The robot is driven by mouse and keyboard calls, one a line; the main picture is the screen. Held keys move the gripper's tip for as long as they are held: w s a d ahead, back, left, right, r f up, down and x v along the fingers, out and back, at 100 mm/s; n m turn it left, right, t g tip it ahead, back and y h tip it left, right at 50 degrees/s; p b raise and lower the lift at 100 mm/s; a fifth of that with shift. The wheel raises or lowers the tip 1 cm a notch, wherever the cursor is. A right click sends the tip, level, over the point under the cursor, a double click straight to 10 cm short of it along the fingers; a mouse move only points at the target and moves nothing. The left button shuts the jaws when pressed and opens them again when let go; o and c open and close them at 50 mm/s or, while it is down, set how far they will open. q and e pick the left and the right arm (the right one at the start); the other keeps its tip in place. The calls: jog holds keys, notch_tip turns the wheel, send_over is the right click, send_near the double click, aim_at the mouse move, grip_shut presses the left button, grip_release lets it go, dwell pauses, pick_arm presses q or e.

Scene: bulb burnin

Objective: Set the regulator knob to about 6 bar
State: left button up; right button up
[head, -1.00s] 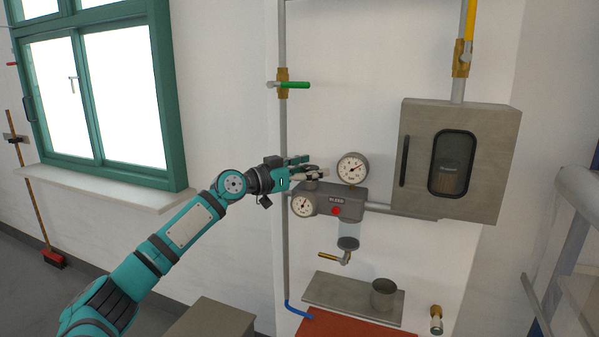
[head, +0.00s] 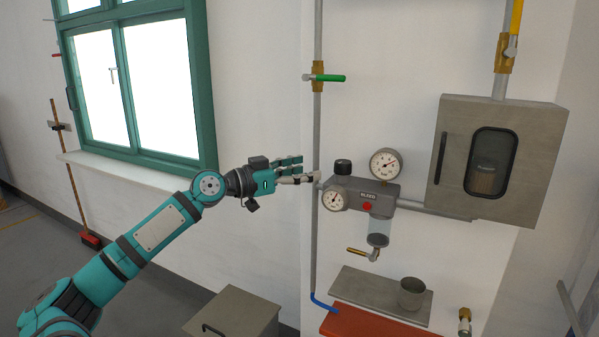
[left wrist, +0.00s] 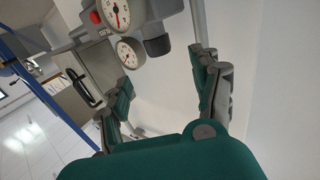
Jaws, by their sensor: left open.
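The regulator (head: 378,188) is a dark grey body on the wall pipe. Its black knob (head: 343,167) stands on top at the left end. A larger gauge (head: 386,165) sits above the body and a smaller gauge (head: 333,199) on its front left; their numbers are too small to read. My left gripper (head: 302,172) is open and empty, just left of the knob and apart from it. In the left wrist view its spread fingers (left wrist: 164,82) have nothing between them, with two gauges and a dark round part beyond. My right gripper is not in view.
A red button (head: 367,207) and a clear bowl (head: 379,230) with a brass drain valve are on the regulator. A green-handled valve (head: 324,78) is on the pipe above. A grey cabinet (head: 540,160) hangs at right. A shelf with a metal cup (head: 412,294) is below.

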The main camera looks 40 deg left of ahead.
pick_arm(q)
jog(key=shift+s+a, duration=0.1)
jog(key=shift+s, duration=0.2)
jog(key=s+n+y+p, duration=0.1)
jog(key=s+y+p, duration=0.1)
jog(key=s+p, duration=0.5)
jog(key=p, duration=0.2)
send_near(336, 164)
jog(key=p+x, duration=0.5)
jog(key=x, duration=0.5)
jog(key=shift+w+d+p, duration=0.25)
jog(key=shift+w+p, duration=0.05)
jog(key=shift+w, duration=0.25)
